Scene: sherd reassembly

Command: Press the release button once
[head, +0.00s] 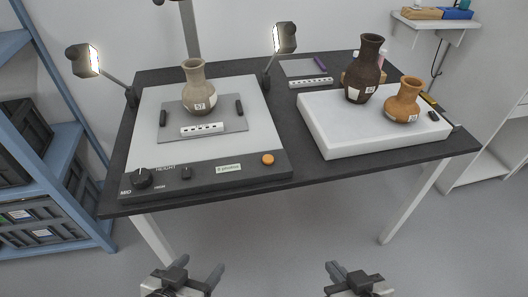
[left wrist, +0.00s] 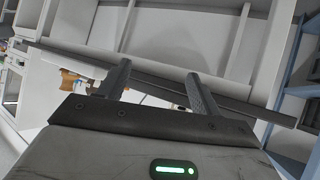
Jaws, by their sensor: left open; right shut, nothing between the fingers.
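The release button is most likely the round orange button (head: 268,159) at the right end of the dark control strip (head: 205,175) on the front of the device on the table. A black knob (head: 141,178) and a small switch (head: 186,172) sit further left on the strip. My left gripper (head: 197,275) is at the bottom of the head view, in front of and below the table edge, open and empty. It also shows in the left wrist view (left wrist: 160,85). My right gripper (head: 345,270) is low in front of the table, shut and empty. Neither gripper touches the button.
A pale vase (head: 194,93) stands on the device's grey plate. A dark vase (head: 367,70) and an orange jug (head: 404,100) stand on a white block (head: 370,128) at the right. Two lamps (head: 284,38) flank the device. Blue shelving (head: 50,160) is at the left.

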